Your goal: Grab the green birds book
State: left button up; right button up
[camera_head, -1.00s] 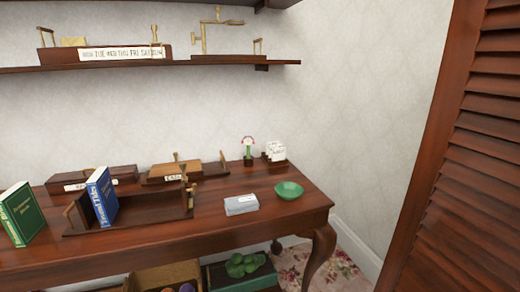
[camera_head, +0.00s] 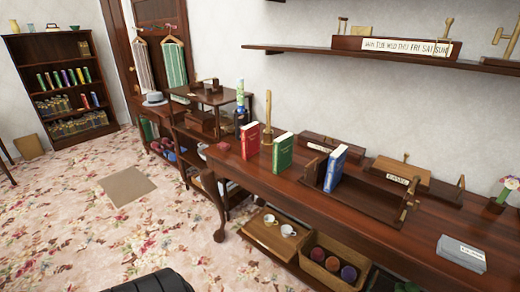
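A green book (camera_head: 283,152) stands upright on the wooden table (camera_head: 375,205), between a red book (camera_head: 250,141) on its left and a blue book (camera_head: 335,168) in a wooden holder on its right. The print on its cover is too small to read. More books, some of them green, stand on the shelves of a dark bookcase (camera_head: 58,88) at the far left. Neither of my grippers shows in the head view.
A grey box (camera_head: 461,254) lies at the table's right. A tray with two white cups (camera_head: 288,230) and a basket (camera_head: 331,262) sit below the table. A flat mat (camera_head: 126,187) lies on the floral floor, which is mostly free at the left.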

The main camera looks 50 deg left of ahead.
aim_at(283, 145)
jog(key=k+u, duration=0.15)
jog(key=u, duration=1.2)
jog(key=i+j, duration=0.2)
jog(key=i, duration=0.2)
jog(key=i+j, duration=0.2)
jog(key=i, duration=0.15)
